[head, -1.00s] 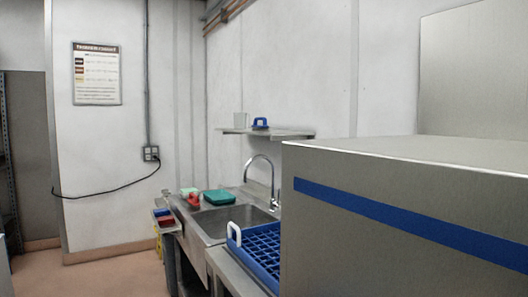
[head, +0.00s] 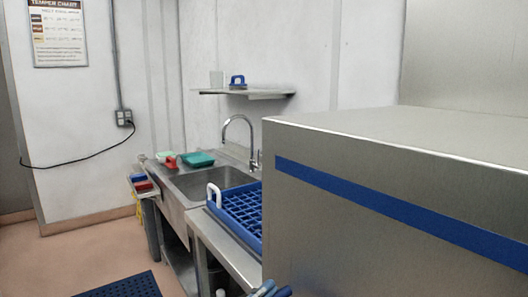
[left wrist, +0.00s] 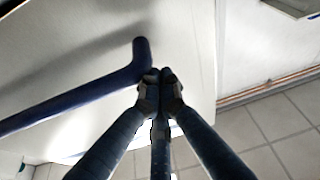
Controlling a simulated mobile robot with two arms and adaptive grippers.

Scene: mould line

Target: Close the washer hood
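The washer hood (head: 400,235) is a large brushed-steel box with a blue stripe, filling the right of the head view. Its lower edge is out of that view, so I cannot tell how high it stands. My left gripper (head: 268,290) just shows at the bottom of the head view, by the hood's near left corner. In the left wrist view, the gripper (left wrist: 160,76) has its dark fingers drawn together at the tips. A dark blue bar (left wrist: 75,103) with a bent end lies beside the tips, against a pale panel. I cannot tell whether they touch. My right gripper is out of view.
A blue rack (head: 240,213) with a white handle sits on the steel counter left of the hood. Beyond it are a sink (head: 215,180) and a tap (head: 240,125). A wall shelf (head: 245,94) hangs above. A blue mat (head: 125,286) lies on the floor.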

